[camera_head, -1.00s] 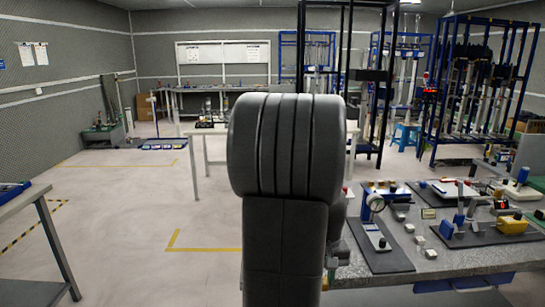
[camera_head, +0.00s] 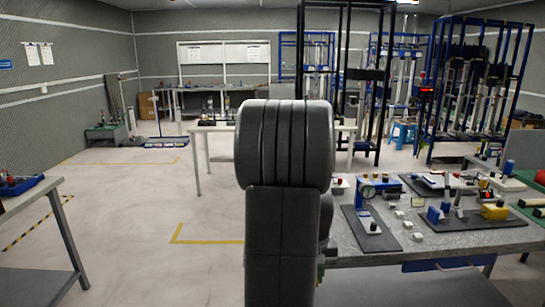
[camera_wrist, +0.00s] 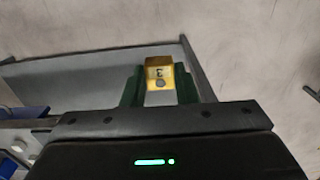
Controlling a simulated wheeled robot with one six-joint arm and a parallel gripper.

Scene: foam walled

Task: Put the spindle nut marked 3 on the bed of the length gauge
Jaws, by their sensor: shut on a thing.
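The spindle nut (camera_wrist: 159,71) is a yellow, block-like piece with a dark 3 and a dark round spot on its face. My gripper (camera_wrist: 158,88) is shut on it, with a green finger on each side, in the wrist view. In the head view my own arm hides the gripper and nut. The bench at right (camera_head: 345,262) bears several instruments. One has a round dial and a blue part on a dark plate (camera_head: 370,240); another has blue and yellow blocks on a dark plate (camera_head: 470,222). I cannot tell which is the length gauge.
Small pale blocks (camera_head: 407,225) lie between the two plates. A table (camera_head: 35,200) with a blue tray (camera_head: 22,184) stands at left. Open floor (camera_head: 150,215) with yellow markings lies between table and bench. Tall racks (camera_head: 470,90) stand behind the bench.

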